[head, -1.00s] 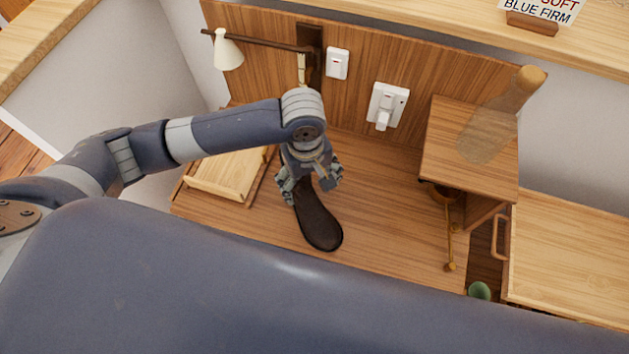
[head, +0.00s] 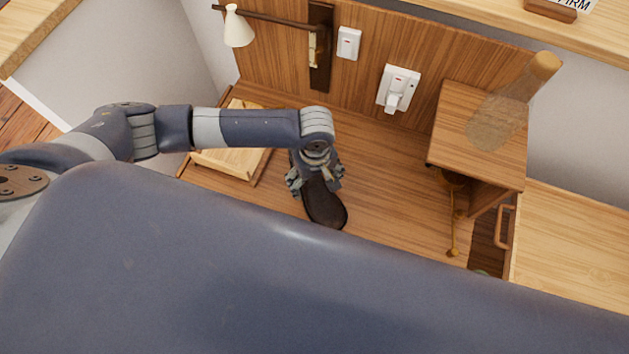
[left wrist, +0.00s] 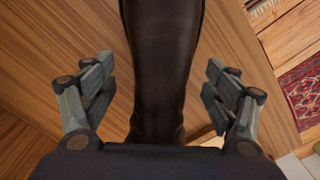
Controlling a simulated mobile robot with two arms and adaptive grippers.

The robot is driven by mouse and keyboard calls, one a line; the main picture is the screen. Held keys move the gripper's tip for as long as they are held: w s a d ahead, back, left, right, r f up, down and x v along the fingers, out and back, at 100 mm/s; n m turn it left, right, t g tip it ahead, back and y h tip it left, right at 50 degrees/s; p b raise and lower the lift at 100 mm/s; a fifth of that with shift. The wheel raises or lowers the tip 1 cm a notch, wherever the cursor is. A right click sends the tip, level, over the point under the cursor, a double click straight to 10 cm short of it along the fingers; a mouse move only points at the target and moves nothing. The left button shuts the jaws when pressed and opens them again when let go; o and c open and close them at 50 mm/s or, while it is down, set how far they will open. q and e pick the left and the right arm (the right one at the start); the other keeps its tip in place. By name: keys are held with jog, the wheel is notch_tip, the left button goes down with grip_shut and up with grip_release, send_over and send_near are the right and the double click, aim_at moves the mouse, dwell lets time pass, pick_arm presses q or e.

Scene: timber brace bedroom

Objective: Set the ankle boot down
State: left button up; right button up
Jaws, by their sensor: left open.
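The dark brown ankle boot (head: 325,204) is on the wooden surface (head: 385,215) in the head view, partly hidden under my left gripper. My left gripper (head: 315,180) is over the boot's rear part, with a finger on either side. In the left wrist view the boot (left wrist: 162,60) runs up between the open fingers of the gripper (left wrist: 160,92), and gaps show on both sides of it. My right gripper is not in view.
A light wooden tray (head: 235,160) lies left of the boot. A small wooden cabinet (head: 455,125) with a bottle-shaped object (head: 500,108) stands at right. A lamp (head: 237,27), a switch (head: 348,44) and a plugged socket (head: 398,88) are on the back panel. Clear surface lies right of the boot.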

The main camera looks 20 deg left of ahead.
pick_arm(q)
jog(key=shift+c, duration=0.5)
jog(key=c, duration=1.5)
jog(key=shift+c, duration=0.2)
